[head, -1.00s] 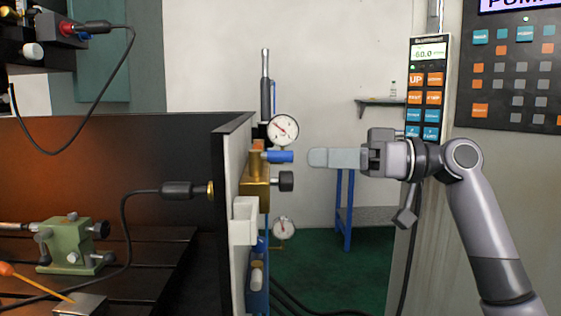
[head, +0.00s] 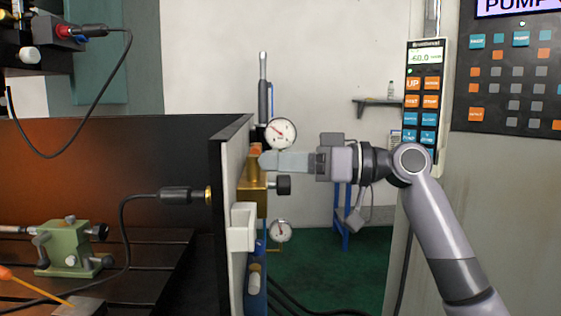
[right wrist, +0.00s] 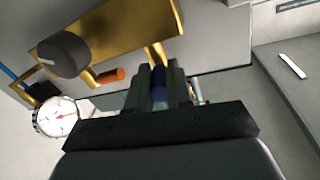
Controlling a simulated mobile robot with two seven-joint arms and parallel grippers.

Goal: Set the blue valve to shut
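The blue valve's handle (right wrist: 158,84) shows in the right wrist view between the two fingers of my right gripper (right wrist: 160,78). It points from the brass body (right wrist: 125,30) toward the palm. Blue fills most of the gap, and I cannot tell whether the fingers press on it. In the head view my right gripper (head: 264,161) reaches in from the right, its fingertips at the brass valve body (head: 252,180). There the fingers hide the blue handle. My left gripper is not in view.
A dial gauge (head: 281,133) sits just above the fingers, and a black knob (head: 284,185) just below. An orange lever (right wrist: 110,77) is beside the handle. A white holder (head: 243,228) is lower on the panel. A control pendant (head: 424,95) hangs behind my right arm.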

